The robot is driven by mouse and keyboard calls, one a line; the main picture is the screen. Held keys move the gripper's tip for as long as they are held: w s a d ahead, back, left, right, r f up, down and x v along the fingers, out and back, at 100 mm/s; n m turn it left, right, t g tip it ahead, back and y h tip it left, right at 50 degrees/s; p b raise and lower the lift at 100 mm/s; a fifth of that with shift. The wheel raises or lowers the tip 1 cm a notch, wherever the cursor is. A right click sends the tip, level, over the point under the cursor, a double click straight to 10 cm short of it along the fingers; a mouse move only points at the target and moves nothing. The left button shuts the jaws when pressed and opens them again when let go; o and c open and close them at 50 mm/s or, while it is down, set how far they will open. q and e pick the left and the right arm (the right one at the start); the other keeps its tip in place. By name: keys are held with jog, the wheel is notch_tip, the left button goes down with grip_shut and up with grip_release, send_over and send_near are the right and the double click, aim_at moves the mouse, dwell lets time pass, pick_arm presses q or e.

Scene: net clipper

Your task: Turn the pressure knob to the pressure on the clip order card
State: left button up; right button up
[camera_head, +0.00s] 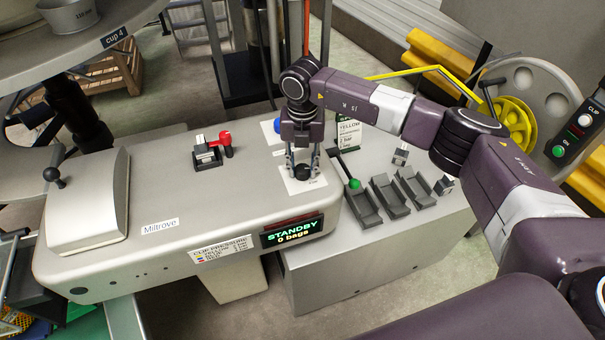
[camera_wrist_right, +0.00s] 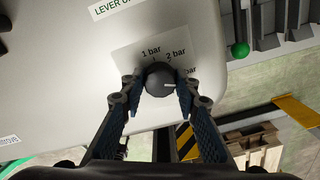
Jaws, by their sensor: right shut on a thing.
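The black round pressure knob (camera_head: 303,174) sits on a pale dial plate (camera_head: 296,187) on top of the grey machine. In the right wrist view the knob (camera_wrist_right: 160,76) has a short white mark pointing right, towards a label partly hidden by a finger. "1 bar" and "2 bar" show on the plate (camera_wrist_right: 143,45). My right gripper (camera_head: 303,168) points down and is shut on the knob, one finger on each side. The clip order card (camera_head: 348,133) stands behind, reading "YELLOW" above smaller bar lines that I cannot read surely. My left gripper is not in view.
The display (camera_head: 292,231) reads "STANDBY 0 bags", beside a clip pressure chart (camera_head: 222,248). A red-handled lever (camera_head: 225,143) stands left of the knob, a green-knobbed lever (camera_head: 354,183) close to its right. Black clip trays (camera_head: 388,194) lie further right.

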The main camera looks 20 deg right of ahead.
aim_at(303, 168)
jog(key=n+b, duration=0.6)
jog(key=shift+f+n, duration=0.2)
jog(key=shift+n, duration=0.1)
jog(key=n+b, duration=0.2)
jog(key=n, duration=0.1)
jog(key=shift+r, duration=0.1)
jog(key=shift+r+n+b, duration=0.1)
jog(key=shift+n+b, duration=0.7)
jog(key=shift+n, duration=0.4)
jog(key=o, duration=1.2)
jog(key=shift+c, duration=0.2)
notch_tip(303, 168, up, 12)
